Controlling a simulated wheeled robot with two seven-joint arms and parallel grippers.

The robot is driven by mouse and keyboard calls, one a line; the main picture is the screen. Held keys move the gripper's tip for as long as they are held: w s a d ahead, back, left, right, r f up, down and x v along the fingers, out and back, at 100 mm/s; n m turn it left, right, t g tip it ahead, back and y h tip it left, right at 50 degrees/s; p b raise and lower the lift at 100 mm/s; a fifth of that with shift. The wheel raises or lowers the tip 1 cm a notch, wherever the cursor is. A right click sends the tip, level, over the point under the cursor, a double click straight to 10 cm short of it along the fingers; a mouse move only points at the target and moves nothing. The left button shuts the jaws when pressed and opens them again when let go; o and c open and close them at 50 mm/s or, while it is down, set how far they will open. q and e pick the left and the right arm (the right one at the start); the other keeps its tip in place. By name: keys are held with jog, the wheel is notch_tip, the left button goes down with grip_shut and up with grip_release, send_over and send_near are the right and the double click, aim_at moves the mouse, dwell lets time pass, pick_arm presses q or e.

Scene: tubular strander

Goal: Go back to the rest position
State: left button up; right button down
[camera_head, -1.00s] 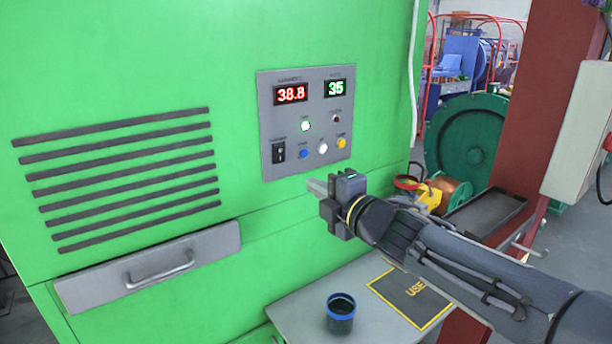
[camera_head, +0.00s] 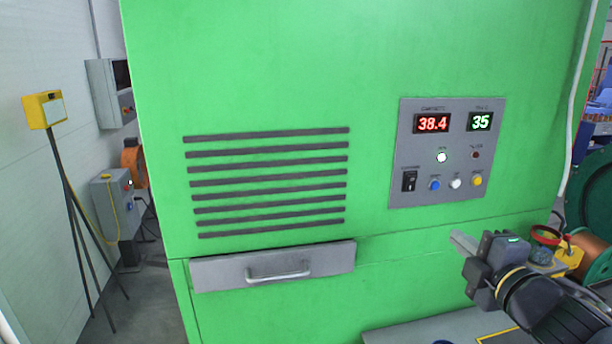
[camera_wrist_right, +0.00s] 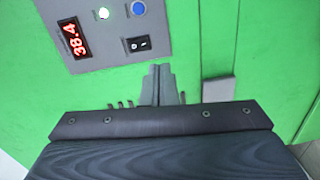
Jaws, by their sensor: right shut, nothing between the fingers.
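My right gripper (camera_head: 462,243) is at the lower right of the head view, below the grey control panel and apart from it. Its fingers are together and hold nothing. In the right wrist view the closed fingers (camera_wrist_right: 160,84) point toward the green machine face. The control panel (camera_head: 400,140) shows a red 38.4 and a green 35, with a lit green light, a black rocker switch (camera_head: 409,181), and blue, white and yellow buttons. The panel also shows in the right wrist view (camera_wrist_right: 120,50). My left gripper is in neither view.
The green machine (camera_head: 260,80) fills the middle, with vent slots and a grey drawer (camera_head: 215,275) with a handle. A grey table (camera_head: 400,335) is below the panel. Green wheel (camera_head: 590,195) at right.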

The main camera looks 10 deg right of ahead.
jog(key=s+f+m+g+h, duration=0.3)
jog(key=s+f+m+g, duration=0.2)
jog(key=s+f+m, duration=0.5)
jog(key=s+a+f+m+g+y, duration=0.6)
jog(key=s+a+f+m, duration=0.3)
jog(key=a, duration=0.3)
jog(key=shift+s+f+g, duration=0.3)
jog(key=shift+f, duration=0.2)
